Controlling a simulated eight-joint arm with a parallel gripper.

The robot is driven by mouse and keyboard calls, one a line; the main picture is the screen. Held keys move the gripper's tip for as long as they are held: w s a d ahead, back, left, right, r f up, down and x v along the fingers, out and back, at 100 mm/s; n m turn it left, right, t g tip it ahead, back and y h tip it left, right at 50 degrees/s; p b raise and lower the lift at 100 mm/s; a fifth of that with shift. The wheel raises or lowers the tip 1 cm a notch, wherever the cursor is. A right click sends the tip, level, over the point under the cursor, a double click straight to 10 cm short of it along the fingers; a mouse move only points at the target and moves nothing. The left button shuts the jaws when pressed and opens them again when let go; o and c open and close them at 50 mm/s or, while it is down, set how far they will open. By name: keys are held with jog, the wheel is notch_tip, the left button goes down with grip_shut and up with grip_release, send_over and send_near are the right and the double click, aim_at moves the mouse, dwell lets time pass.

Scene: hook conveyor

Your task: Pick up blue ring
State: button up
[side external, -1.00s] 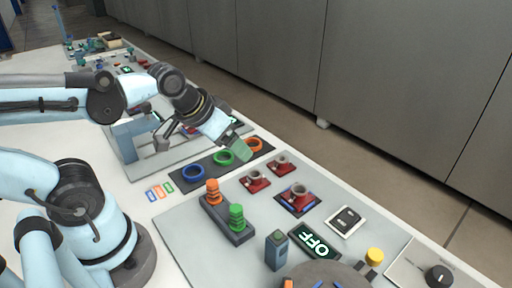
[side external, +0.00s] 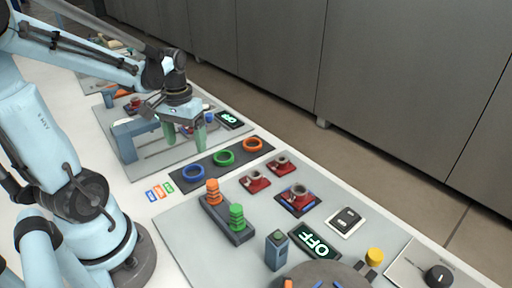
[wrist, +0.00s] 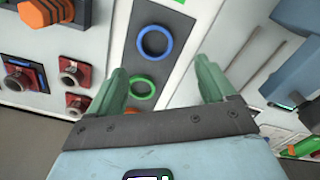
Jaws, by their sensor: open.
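The blue ring (side external: 194,172) lies flat at the near left end of a dark strip (side external: 208,164) on the table. It also shows in the wrist view (wrist: 154,42), beyond my fingertips and between them. A green ring (side external: 224,158) lies beside it and an orange ring (side external: 253,145) at the far end of the strip. My gripper (side external: 186,148) has two green fingers pointing down. They are open and empty, above and behind the strip in the side view. In the wrist view the fingers (wrist: 160,78) stand either side of the green ring (wrist: 142,88).
A grey-blue bracket (side external: 135,138) stands left of my gripper. A two-peg stand with orange and green stacks (side external: 226,224) stands in front of the strip. Small red fixtures (side external: 256,182) sit to its right.

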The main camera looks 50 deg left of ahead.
aim_at(195, 174)
jog(key=shift+f, duration=1.6)
jog(key=shift+w+d+f, duration=0.15)
jog(key=shift+f, duration=0.8)
jog(key=shift+w+d+f, duration=0.1)
jog(key=shift+d+f, duration=0.05)
jog(key=shift+f, duration=1.45)
jog(key=c, duration=1.1)
jog(key=shift+r, duration=0.15)
